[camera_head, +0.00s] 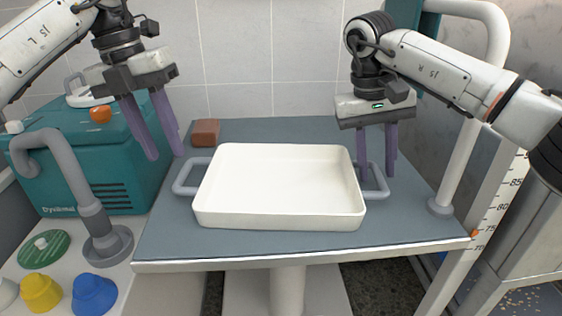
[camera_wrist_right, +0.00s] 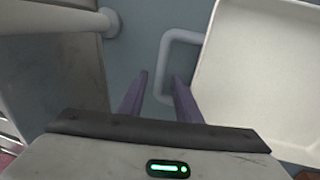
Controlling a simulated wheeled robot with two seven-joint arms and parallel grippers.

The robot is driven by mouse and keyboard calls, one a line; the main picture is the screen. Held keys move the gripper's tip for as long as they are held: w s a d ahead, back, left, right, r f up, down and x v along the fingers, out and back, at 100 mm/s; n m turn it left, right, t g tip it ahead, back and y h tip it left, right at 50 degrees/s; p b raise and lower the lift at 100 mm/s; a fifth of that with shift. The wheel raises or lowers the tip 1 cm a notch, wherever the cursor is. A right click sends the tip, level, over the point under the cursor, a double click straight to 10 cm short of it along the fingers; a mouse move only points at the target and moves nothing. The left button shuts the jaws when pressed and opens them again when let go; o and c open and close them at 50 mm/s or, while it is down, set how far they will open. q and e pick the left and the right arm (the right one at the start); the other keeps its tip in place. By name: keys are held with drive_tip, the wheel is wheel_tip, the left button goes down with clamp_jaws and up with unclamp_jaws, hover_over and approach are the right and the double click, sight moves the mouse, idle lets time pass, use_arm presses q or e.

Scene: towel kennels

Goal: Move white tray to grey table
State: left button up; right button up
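The white tray (camera_head: 280,220) lies flat and empty on the grey table (camera_head: 400,238), with a grey loop handle at its left (camera_head: 184,178) and right (camera_head: 378,184) ends. My right gripper (camera_head: 378,172) is open, pointing down at the right handle. In the right wrist view, the open fingers (camera_wrist_right: 160,88) are at the handle (camera_wrist_right: 166,62), beside the tray wall (camera_wrist_right: 208,75); I cannot tell whether they touch it. My left gripper (camera_head: 168,156) is open and empty, above and to the left of the left handle.
A brown brick-like block (camera_head: 205,132) lies behind the tray. A teal Dynikmal box (camera_head: 95,165) stands left of the table, with a grey pipe (camera_head: 70,170) before it. A white post (camera_head: 455,150) rises at the table's right edge. The tabletop in front of the tray is clear.

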drive_tip(key=shift+r, duration=0.2)
use_arm(q)
drive_tip(key=r, duration=0.3)
drive_tip(key=a+r, duration=0.1)
drive_tip(key=r, duration=0.1)
use_arm(e)
drive_tip(key=v, duration=1.1)
drive_tip(key=shift+r, duration=0.3)
drive_tip(key=shift+a, duration=0.1)
